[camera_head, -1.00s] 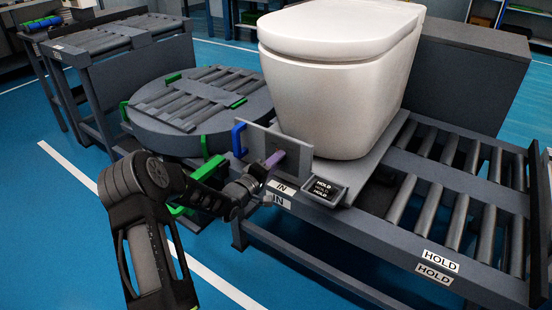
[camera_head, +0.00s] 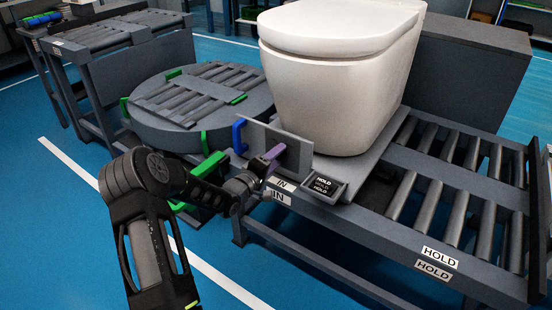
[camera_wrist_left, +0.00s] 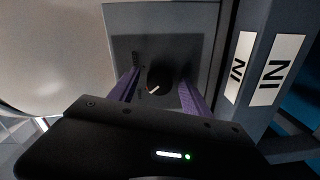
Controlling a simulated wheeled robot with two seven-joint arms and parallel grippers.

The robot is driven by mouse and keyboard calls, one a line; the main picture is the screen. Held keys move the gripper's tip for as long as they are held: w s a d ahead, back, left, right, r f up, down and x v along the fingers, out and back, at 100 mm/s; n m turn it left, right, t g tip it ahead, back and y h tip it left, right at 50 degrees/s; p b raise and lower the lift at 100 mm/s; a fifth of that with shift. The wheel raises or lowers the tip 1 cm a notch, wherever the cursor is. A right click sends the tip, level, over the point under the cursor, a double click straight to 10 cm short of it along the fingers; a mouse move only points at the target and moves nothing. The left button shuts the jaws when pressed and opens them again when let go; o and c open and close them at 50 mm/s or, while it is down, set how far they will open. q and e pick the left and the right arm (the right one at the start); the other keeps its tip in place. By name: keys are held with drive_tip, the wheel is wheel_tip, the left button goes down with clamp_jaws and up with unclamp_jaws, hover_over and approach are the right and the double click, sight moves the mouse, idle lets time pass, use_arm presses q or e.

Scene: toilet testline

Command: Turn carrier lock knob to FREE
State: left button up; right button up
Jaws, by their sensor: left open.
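The carrier lock knob (camera_wrist_left: 156,86) is a small dark round knob with a white pointer line, set on a dark panel in the left wrist view. The pointer slants up to the right there. Small markings beside the knob are too blurred to read. My left gripper (camera_wrist_left: 159,80) is open, with one purple finger on each side of the knob; contact cannot be told. In the head view my left gripper (camera_head: 268,157) is at the grey upright plate (camera_head: 294,152) on the carrier's front edge and hides the knob. My right gripper is not in view.
A white toilet (camera_head: 335,80) stands on the carrier just behind the plate. A round roller turntable (camera_head: 200,105) is at left, and a roller conveyor (camera_head: 455,200) at right.

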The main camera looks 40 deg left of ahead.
use_arm(q)
drive_tip(key=shift+s, duration=0.1)
drive_tip(key=s+p, duration=0.1)
drive_tip(key=s, duration=0.6)
drive_tip(key=shift+s+r, duration=0.15)
drive_tip(key=shift+s, duration=0.15)
drive_tip(key=shift+d, duration=0.1)
